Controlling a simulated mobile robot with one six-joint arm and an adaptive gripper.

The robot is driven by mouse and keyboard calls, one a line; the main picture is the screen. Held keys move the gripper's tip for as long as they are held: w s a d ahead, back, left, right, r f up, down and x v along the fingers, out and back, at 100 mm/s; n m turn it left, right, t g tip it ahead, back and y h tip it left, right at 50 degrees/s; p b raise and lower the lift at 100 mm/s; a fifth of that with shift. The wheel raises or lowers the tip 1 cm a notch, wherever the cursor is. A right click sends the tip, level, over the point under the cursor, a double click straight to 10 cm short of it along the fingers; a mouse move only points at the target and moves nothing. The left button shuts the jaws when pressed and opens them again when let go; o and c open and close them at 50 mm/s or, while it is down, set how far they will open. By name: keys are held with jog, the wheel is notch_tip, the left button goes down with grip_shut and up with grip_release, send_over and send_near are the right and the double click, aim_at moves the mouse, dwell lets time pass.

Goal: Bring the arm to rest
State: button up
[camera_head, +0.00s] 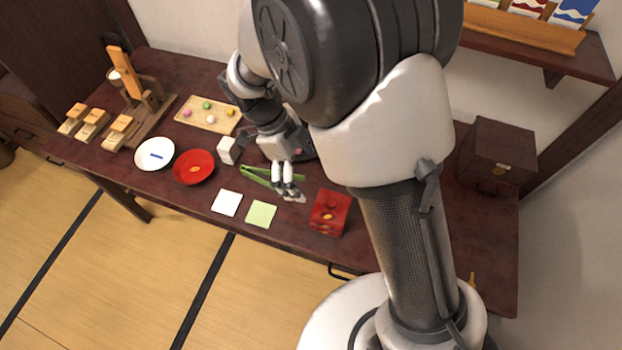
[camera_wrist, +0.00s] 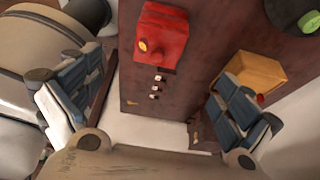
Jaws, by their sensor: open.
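My gripper (camera_head: 288,190) hangs over the dark wooden table (camera_head: 392,262) in the head view, with its fingers apart. It is near green tongs (camera_head: 258,180) and to the left of a stacked red box (camera_head: 330,211); I cannot tell its exact height. In the wrist view my gripper (camera_wrist: 155,108) has its two padded fingers spread wide with nothing between them. The red box (camera_wrist: 163,38) shows beyond the fingers there. My arm is bent above the table and hides part of it in the head view.
A white plate (camera_head: 154,154), red plate (camera_head: 194,167), sweets tray (camera_head: 190,103) and wooden stand (camera_head: 135,78) lie left. White (camera_head: 227,203) and green squares (camera_head: 261,213) lie near the front edge. A dark box (camera_head: 497,155) stands right, below a wall shelf (camera_head: 530,55).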

jog(key=shift+r, duration=0.15)
dwell(0.3)
jog(key=s+d+r+n+t+y, duration=0.1)
jog(key=s+d+r+n+y, duration=0.1)
jog(key=d+r+n, duration=0.4)
jog(key=s+d+r+n+t+y, duration=0.1)
jog(key=s+d+r+n, duration=0.25)
jog(key=r, duration=0.45)
jog(key=s+d+r+n+t+y, duration=0.1)
jog(key=s+d+r+n+t, duration=0.3)
jog(key=s+n, duration=0.5)
jog(key=shift+s+d+r+n, duration=0.3)
jog(key=shift+d+n, duration=0.5)
jog(key=shift+n, duration=0.85)
